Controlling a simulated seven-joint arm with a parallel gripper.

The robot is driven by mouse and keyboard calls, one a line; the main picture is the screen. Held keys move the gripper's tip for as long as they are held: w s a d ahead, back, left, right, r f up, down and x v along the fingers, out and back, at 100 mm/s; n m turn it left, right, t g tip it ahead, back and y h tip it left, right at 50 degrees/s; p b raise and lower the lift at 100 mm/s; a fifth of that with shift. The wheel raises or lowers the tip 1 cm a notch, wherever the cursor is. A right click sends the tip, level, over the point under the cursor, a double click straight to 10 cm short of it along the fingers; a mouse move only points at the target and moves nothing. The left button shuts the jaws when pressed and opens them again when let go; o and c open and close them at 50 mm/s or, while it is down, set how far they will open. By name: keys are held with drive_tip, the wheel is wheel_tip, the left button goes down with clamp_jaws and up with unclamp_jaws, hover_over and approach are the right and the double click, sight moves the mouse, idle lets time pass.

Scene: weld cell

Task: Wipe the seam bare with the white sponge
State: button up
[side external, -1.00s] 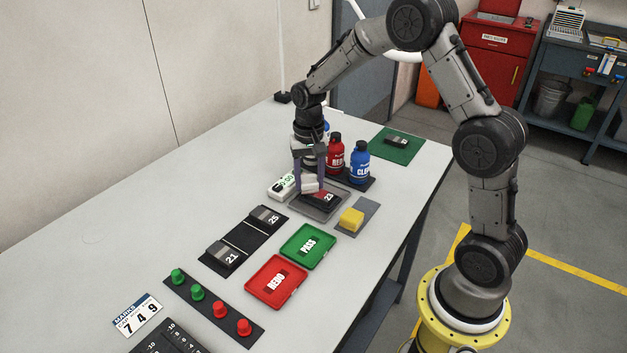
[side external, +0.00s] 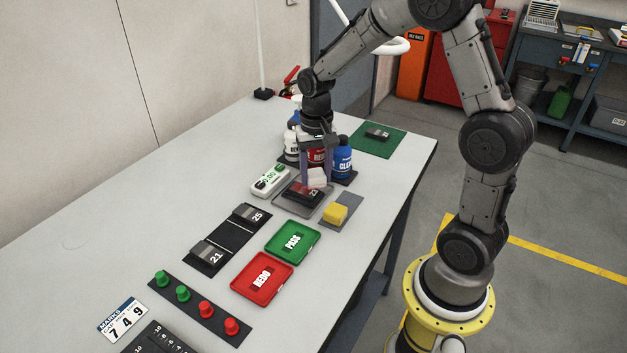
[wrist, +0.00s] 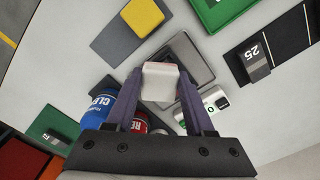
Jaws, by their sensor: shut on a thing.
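My gripper (side external: 317,176) is shut on the white sponge (side external: 317,178). The wrist view shows the sponge (wrist: 160,76) pinched between the two purple fingers. The dark coupon marked 23 (side external: 301,195) lies in a grey tray (side external: 287,203), with a dark red patch on its top. The sponge is over the coupon's far right part and hides some of it and its label. I cannot tell whether it touches the coupon. The seam itself is too small to make out.
Red and blue bottles (side external: 343,160) and a white bottle (side external: 291,145) stand close behind my gripper. A white timer (side external: 270,181) is left of the tray, and a yellow block (side external: 335,213) on a grey pad is right. Green PASS (side external: 292,243) and red REDO (side external: 262,278) trays lie nearer.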

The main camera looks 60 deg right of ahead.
drive_tip(key=shift+r, duration=2.5)
drive_tip(key=s+a+r+m, duration=0.1)
drive_tip(key=s+m, duration=0.4)
drive_tip(key=s, duration=0.5)
drive_tip(key=s+a+r+m, duration=0.15)
drive_tip(key=s+m, duration=0.25)
drive_tip(key=s, duration=0.5)
hover_over(347, 203)
wheel_tip(347, 203, down, 9)
drive_tip(key=shift+f, duration=1.85)
